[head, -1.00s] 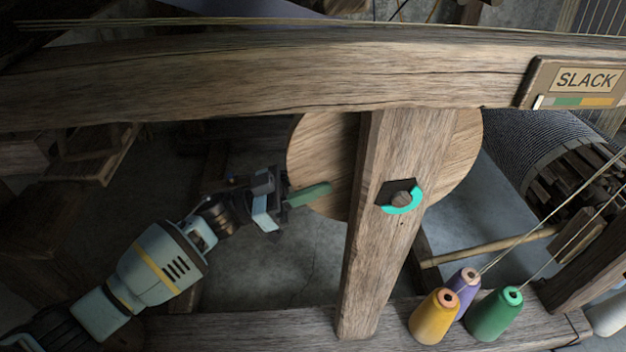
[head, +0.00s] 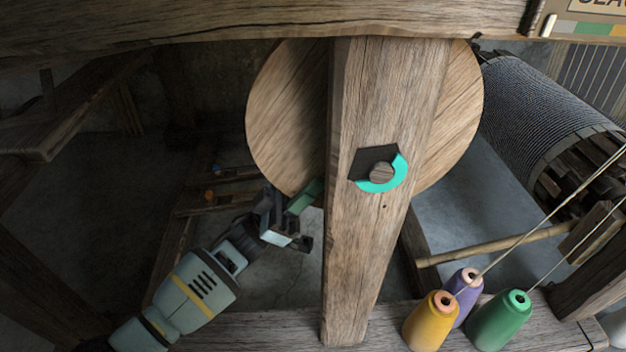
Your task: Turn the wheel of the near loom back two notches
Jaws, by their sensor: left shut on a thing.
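The wooden wheel (head: 285,110) of the near loom stands behind an upright post (head: 375,245), which hides its middle. A green handle (head: 304,196) sits at the wheel's lower left rim, partly hidden by the post. My left gripper (head: 288,215) is shut on this green handle, below and left of the wheel. A dark plate with a turquoise arc (head: 398,175) and a round wooden axle end (head: 381,173) shows on the post's face. My right gripper is not in view.
A thick wooden beam (head: 200,20) crosses the top. Yellow (head: 430,322), purple (head: 467,290) and green (head: 499,321) thread cones stand on the lower rail at right, with threads rising from them. A sign (head: 585,18) is cut off at top right. A ribbed roller (head: 540,105) lies right of the wheel.

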